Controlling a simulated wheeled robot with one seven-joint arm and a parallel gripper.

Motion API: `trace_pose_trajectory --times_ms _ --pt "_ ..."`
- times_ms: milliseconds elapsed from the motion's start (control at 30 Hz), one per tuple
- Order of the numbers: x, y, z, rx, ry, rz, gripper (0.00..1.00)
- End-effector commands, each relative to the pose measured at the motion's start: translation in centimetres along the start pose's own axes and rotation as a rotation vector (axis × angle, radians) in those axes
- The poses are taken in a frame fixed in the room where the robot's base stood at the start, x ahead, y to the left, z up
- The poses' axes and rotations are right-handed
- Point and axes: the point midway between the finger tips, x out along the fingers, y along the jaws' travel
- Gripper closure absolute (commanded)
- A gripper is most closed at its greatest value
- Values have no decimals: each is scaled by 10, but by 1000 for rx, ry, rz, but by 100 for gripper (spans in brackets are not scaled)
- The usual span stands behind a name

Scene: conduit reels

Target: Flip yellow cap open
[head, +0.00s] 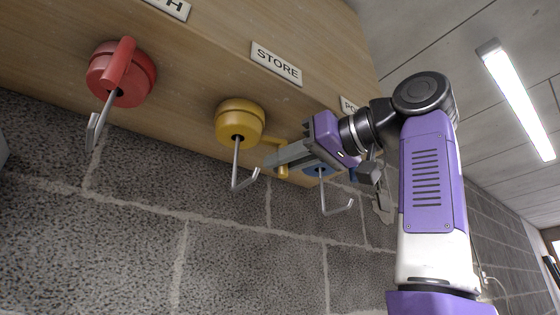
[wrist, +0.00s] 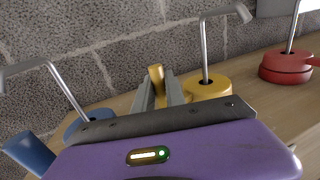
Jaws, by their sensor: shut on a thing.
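The yellow cap (head: 240,120) is a round, stepped disc on the underside of a wooden board, with a bent metal hook hanging from its middle. A yellow handle (head: 283,165) sticks out from its right side in the head view. My gripper (head: 277,157) is shut on this handle, with its fingers on either side. In the wrist view the yellow handle's end (wrist: 156,73) shows between the grey fingers (wrist: 160,90), and the yellow cap (wrist: 208,87) lies just to the right. Part of the handle is hidden by the fingers.
A red cap (head: 121,75) with a hook is to the left. A blue cap (head: 322,172) with a hook is close to the right, partly hidden by my gripper. The board (head: 210,60) bears a STORE label (head: 276,64). A block wall (head: 220,240) stands behind.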

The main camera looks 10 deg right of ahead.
Motion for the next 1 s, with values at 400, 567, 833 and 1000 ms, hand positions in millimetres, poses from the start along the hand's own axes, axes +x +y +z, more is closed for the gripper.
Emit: trace_pose_trajectory --times_ms 400,567,833,1000 --pt "0 1 0 0 -1 2 62" --pt "0 0 0 0 -1 2 62" --pt "-24 1 3 -1 2 3 62" --pt "-52 1 3 -1 2 3 62"
